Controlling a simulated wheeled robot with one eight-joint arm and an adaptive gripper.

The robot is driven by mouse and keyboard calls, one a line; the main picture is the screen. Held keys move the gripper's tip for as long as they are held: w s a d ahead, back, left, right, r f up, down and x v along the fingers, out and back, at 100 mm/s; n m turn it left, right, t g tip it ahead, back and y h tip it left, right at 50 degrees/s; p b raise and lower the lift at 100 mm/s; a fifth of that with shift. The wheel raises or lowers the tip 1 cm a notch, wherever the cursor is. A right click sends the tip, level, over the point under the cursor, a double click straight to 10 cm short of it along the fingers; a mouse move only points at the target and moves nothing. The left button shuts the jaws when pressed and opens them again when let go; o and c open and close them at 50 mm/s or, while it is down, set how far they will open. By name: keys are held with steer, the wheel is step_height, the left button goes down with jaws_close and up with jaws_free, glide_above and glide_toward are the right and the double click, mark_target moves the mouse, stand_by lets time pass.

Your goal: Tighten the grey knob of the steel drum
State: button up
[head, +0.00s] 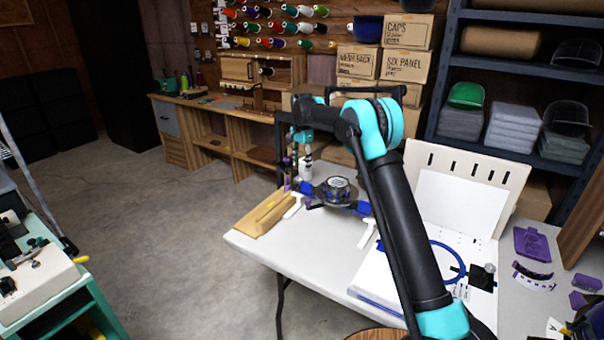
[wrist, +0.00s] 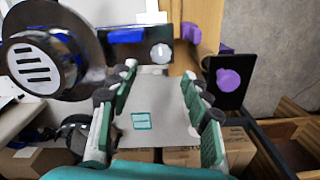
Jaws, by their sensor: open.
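The knob appears just beyond the fingertips, and I see no contact. In the head view, my gripper (head: 303,162) hangs at the table's far edge, small and partly hidden by nearby parts; the knob is not clear there.
A dark plate with a purple knob (wrist: 228,80) stands right of my fingers. A round slotted cap (wrist: 35,62) with blue parts lies close on the left. The wooden block (head: 262,216) sits at the table's left edge. Boxes (head: 356,64) stand behind. Open floor (head: 190,210) is left.

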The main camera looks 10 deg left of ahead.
mark_target(302, 178)
step_height(302, 178, up, 6)
stand_by(0.5)
steer(key=s+d+n+t, duration=0.1)
steer(key=s+d+n, duration=0.1)
steer(key=s+d, duration=0.85)
steer(key=s+d+n+t, duration=0.1)
steer(key=s+d+n, duration=0.1)
steer(key=s+d, duration=0.9)
steer(key=s+d+f+n, duration=0.1)
steer(key=s+d+f, duration=0.3)
steer(key=s, duration=0.4)
steer(key=s+d+f+n+t, duration=0.1)
steer(key=s+d+f, duration=0.2)
steer(key=s+d, duration=0.3)
steer(key=s+d+f+n+t, duration=0.1)
steer(key=s+d+f, duration=0.3)
steer(key=s, duration=0.7)
steer(key=shift+s+d+f+n, duration=0.25)
steer(key=shift+d+f+n, duration=0.05)
steer(key=shift+d, duration=0.3)
steer(key=shift+w, duration=0.1)
steer(key=shift+c, duration=0.4)
